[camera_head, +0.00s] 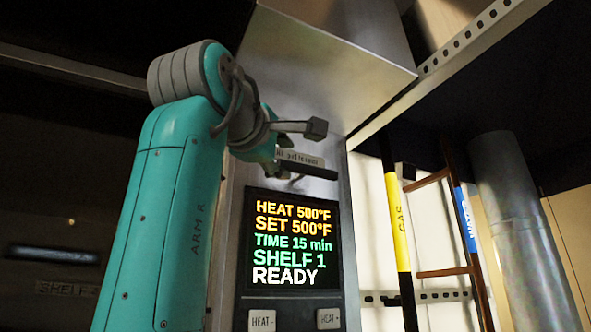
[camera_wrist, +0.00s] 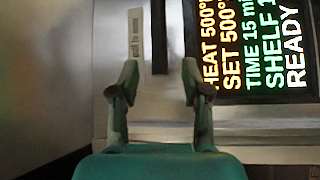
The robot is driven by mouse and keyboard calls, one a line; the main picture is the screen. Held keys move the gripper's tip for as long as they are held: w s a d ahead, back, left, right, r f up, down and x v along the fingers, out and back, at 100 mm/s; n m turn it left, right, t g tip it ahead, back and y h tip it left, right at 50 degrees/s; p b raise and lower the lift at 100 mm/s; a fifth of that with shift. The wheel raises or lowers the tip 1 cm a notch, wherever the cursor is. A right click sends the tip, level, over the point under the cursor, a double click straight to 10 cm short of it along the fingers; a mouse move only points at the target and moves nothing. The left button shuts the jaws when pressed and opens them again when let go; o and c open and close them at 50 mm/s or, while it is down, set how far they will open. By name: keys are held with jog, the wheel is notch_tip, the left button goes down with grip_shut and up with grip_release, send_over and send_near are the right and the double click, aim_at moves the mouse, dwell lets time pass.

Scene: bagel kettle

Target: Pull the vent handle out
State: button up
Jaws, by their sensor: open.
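The vent handle looks to be a dark bar (camera_head: 312,171) on the metal panel just above the lit display. In the wrist view the dark bar (camera_wrist: 160,38) lies ahead of my gripper (camera_wrist: 160,84), in line with the gap between the two fingers. My gripper also shows in the head view (camera_head: 297,147), close in front of the panel. Its fingers are apart, with nothing held between them. I cannot tell how far the tips are from the bar. Part of the panel behind my arm is hidden.
A display (camera_head: 292,242) reads READY, with HEAT buttons (camera_head: 262,321) below it. A pale label (camera_wrist: 135,35) sits beside the bar. A ladder-like frame with a yellow GAS strip (camera_head: 398,222) and a metal pipe (camera_head: 520,225) stand at the right.

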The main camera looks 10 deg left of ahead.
aim_at(292, 165)
jog(key=x, duration=0.7)
grip_shut()
